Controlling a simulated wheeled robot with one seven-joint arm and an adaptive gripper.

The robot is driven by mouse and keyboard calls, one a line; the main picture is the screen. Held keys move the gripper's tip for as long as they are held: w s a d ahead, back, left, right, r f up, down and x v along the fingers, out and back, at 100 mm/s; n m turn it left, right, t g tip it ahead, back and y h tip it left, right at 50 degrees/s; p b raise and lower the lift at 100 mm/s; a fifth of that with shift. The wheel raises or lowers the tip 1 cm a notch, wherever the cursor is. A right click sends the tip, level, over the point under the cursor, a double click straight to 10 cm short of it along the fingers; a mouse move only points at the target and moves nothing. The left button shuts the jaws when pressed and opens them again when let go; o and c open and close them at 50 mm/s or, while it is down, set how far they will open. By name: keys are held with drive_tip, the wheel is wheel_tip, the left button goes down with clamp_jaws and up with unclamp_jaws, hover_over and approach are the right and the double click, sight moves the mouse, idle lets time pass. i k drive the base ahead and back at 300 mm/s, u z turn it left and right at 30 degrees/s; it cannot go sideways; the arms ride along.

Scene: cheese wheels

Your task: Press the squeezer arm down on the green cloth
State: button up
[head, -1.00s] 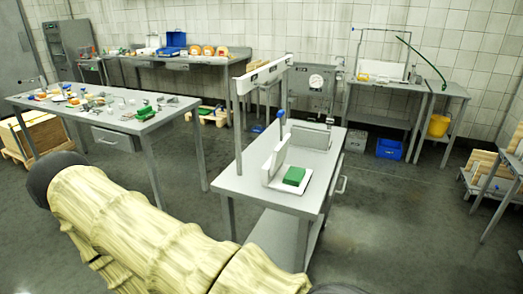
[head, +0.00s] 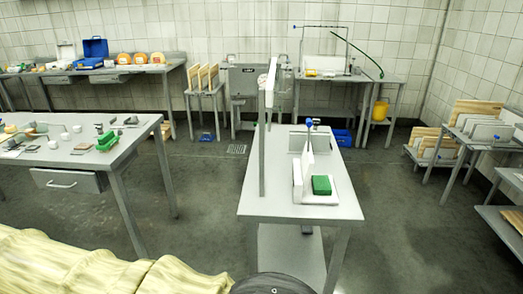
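The green cloth (head: 321,185) is a small folded block. It lies on a white board (head: 320,199) at the near end of a grey table (head: 265,206). An upright white plate (head: 307,157) stands just left of the cloth, on the same fixture. A blue knob (head: 309,123) shows above and behind it; I cannot tell for sure which part is the squeezer arm. Nothing is seen pressing on the cloth. My arm, in a pale yellow sleeve, crosses the lower left. My gripper is not in view.
A grey post frame (head: 262,150) rises from the left side of the table. A cluttered worktable (head: 125,150) stands at left. Racks of boards (head: 468,115) stand at right. Open floor (head: 395,220) lies right of the table, and an aisle runs between the two tables.

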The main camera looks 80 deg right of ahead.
sight(307, 161)
drive_tip(key=i, duration=0.7)
drive_tip(key=z, duration=3.45)
drive_tip(key=i, duration=0.5)
drive_tip(key=u, duration=0.05)
